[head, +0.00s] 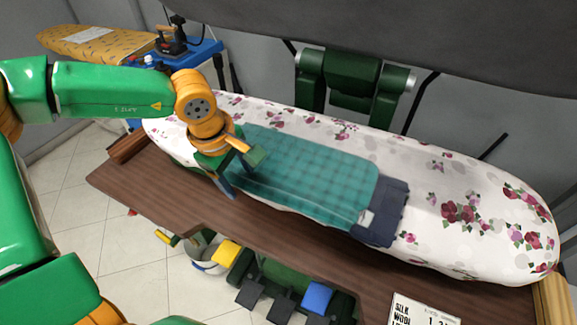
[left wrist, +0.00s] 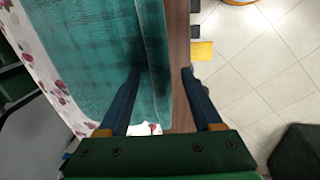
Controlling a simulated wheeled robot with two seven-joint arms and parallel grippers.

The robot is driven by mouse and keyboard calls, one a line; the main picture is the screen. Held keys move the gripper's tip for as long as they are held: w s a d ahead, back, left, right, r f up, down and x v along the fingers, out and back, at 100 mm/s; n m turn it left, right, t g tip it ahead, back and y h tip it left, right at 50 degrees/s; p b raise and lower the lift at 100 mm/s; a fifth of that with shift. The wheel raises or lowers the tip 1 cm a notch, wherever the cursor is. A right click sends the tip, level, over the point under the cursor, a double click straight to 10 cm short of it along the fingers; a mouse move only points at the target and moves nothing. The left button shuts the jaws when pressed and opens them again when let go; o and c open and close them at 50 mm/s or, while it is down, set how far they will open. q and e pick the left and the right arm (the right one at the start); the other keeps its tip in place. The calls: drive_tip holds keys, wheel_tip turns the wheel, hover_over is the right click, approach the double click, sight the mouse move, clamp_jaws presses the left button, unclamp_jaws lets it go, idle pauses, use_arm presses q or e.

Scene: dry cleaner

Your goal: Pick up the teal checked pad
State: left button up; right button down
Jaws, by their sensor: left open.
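The teal checked pad (head: 305,175) lies flat on the floral ironing board (head: 440,170), along its front edge. Its right end has a dark navy band (head: 383,212) with a small pale tag. My left gripper (head: 232,180) is open at the pad's left front part, fingers pointing down. In the left wrist view, the pad (left wrist: 100,45) runs up to the gap between the open fingers (left wrist: 161,74). One finger is over the pad and the other is beyond its edge, over the brown wood. I cannot tell whether the fingers touch the pad. My right gripper is not in view.
A brown wooden ledge (head: 150,185) runs in front of the board. A sign (head: 420,311) stands at the lower right. A bucket (head: 205,252) and pedals (head: 317,296) are below.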

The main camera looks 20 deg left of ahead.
use_arm(q)
drive_tip(key=shift+s, duration=0.1)
clamp_jaws()
